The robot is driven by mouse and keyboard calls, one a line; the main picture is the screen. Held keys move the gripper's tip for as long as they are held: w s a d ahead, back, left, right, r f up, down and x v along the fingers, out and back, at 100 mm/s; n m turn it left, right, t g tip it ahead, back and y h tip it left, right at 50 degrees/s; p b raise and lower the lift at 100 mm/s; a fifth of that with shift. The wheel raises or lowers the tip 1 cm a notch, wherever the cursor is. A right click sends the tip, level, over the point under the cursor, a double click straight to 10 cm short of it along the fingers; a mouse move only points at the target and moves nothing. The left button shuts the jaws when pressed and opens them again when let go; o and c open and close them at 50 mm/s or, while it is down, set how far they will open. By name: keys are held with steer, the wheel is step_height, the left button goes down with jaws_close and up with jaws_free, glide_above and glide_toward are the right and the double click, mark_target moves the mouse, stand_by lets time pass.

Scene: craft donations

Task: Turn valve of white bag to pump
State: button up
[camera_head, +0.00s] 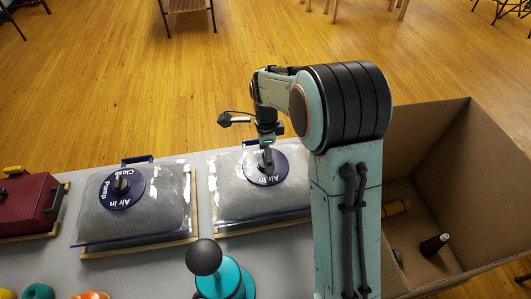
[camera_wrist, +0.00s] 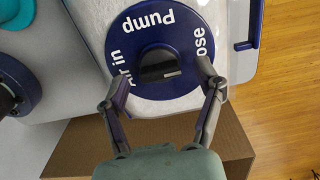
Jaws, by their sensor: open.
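The pale bag (camera_head: 232,205) under my arm lies on the table, with a round blue valve (camera_wrist: 165,30) on top. The valve's white words include "Pump", "Air in" and a partly hidden "Close". Its dark knob (camera_wrist: 158,68) lies roughly crosswise in the wrist view, with a light mark on its right part; I cannot tell its exact setting. My gripper (camera_wrist: 165,73) is open over the valve, one finger on each side of the knob and apart from it. In the head view my gripper (camera_head: 267,160) hides part of the valve.
A second pale grey bag (camera_head: 155,215) with a similar blue valve (camera_head: 122,187) lies to the left. A dark red case (camera_head: 25,205) is farther left. A teal pump (camera_head: 225,285) with a black ball handle stands in front. A cardboard box (camera_head: 440,150) is at right.

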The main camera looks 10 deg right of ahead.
steer(key=c, duration=1.2)
steer(key=shift+o, duration=0.2)
steer(key=shift+n, duration=0.3)
steer(key=n, duration=0.3)
steer(key=shift+n, duration=0.3)
steer(key=n, duration=0.4)
steer(key=shift+n, duration=0.3)
steer(key=n, duration=0.4)
steer(key=shift+n, duration=2.5)
